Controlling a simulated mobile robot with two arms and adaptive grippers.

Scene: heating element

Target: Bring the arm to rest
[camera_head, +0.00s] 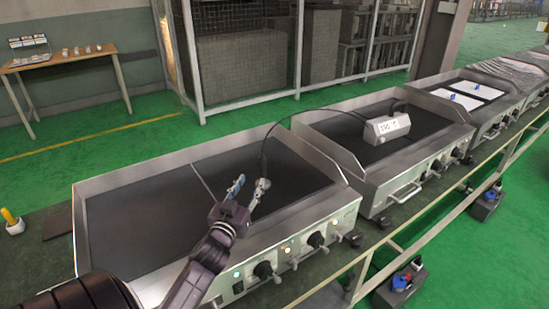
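My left arm reaches in from the lower left. Its gripper (249,187) is over the near griddle (150,210), close to its front edge. The two fingers stand apart, with a gap between the tips. A small round metallic probe end (263,184) is at the right fingertip, and a thin black cable (264,150) rises from it. I cannot tell whether it touches the finger or rests on the plate. My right gripper is out of view.
A grey meter box (387,129) with a display stands on the second griddle (335,130), joined to the cable. A third griddle (465,98) holds white sheets. Knobs line the griddle fronts, with a metal rail (450,210) before them. A wooden table (60,62) stands back left.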

